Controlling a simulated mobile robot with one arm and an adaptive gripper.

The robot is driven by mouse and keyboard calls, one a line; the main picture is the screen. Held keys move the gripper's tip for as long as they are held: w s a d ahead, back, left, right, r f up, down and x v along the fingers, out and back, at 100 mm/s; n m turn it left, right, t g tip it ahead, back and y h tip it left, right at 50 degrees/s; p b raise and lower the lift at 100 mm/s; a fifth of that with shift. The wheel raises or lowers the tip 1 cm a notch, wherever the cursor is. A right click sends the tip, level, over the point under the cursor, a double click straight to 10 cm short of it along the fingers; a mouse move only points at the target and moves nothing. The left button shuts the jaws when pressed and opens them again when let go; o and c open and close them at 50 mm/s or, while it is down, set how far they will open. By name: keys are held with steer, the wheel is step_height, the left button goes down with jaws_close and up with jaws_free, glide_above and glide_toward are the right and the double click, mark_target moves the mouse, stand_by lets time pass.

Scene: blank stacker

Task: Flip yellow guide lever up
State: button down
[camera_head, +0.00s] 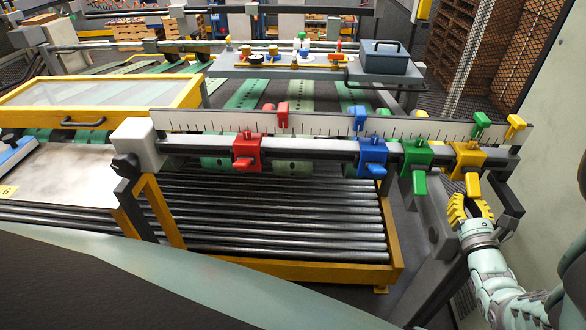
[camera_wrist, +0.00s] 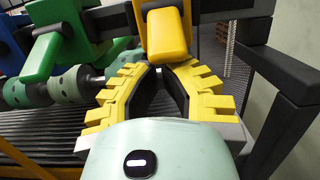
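The yellow guide (camera_head: 467,158) is the rightmost of the coloured guides on the dark rail. Its yellow lever (camera_head: 473,186) hangs down from the block, and in the wrist view the lever (camera_wrist: 168,36) is at the top centre. My gripper (camera_head: 468,205) has yellow stepped fingers and is just below the lever. In the wrist view my gripper (camera_wrist: 163,68) is open, with a gap between its fingertips and nothing between the fingers. The lever's lower end lies just above that gap; I cannot tell whether the fingertips touch it.
The green guide (camera_head: 416,153) is close on the left, its lever (camera_head: 420,182) also hanging. Blue (camera_head: 372,152) and red (camera_head: 247,150) guides are farther left. A dark bracket (camera_head: 508,200) stands close on the right. Metal rollers (camera_head: 270,220) lie below the rail.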

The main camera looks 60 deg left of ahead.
mark_target(471, 189)
steer(key=shift+d+r, duration=0.1)
steer(key=shift+r, duration=0.1)
steer(key=shift+p, duration=0.4)
steer(key=p, duration=0.2)
steer(key=r+g+h+p, duration=0.1)
steer(key=p, duration=0.1)
steer(key=r+h+p, duration=0.1)
steer(key=p, duration=0.1)
steer(key=shift+s+d+g, duration=0.3)
steer(key=shift+d, duration=0.1)
steer(key=p, duration=0.2)
steer(key=r+g+h+p, duration=0.1)
steer(key=p, duration=0.1)
steer(key=h+p, duration=0.1)
steer(key=p, duration=0.1)
steer(key=shift+s+d+r, duration=0.25)
steer(key=g+h+p, duration=0.1)
steer(key=p, duration=0.1)
steer(key=r+g+h+p, duration=0.1)
steer(key=p, duration=0.1)
steer(key=shift+s+d, duration=0.15)
steer(key=shift+d, duration=0.05)
steer(key=shift+s+r+g+h+p, duration=0.1)
steer(key=shift+r+g+h+p, duration=0.35)
steer(key=shift+g+h+p, duration=0.55)
steer(key=shift+r+p, duration=0.15)
steer(key=shift+p, duration=0.15)
steer(key=shift+r, duration=0.1)
steer(key=shift+r+p, duration=0.15)
steer(key=shift+p, duration=0.3)
